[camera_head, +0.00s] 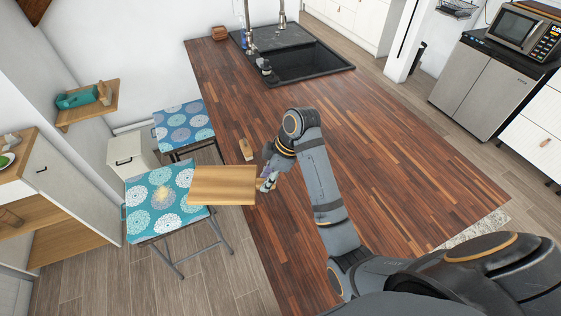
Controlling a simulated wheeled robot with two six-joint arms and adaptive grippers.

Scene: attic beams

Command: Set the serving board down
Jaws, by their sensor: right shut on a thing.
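The serving board (222,184) is a flat, light-brown wooden rectangle. My right gripper (266,182) is shut on its right end. The board reaches out to the left, past the left edge of the dark wood counter (400,180), and covers part of a patterned chair seat in the picture. I cannot tell its exact height above the counter. My right arm comes in from the lower right, across the counter. My left gripper is not in view.
A small wooden block (246,149) lies on the counter near the gripper. A black sink (310,62) is set into the far end. Two blue patterned chairs (140,219) (184,122) stand along the left edge. The counter's right half is clear.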

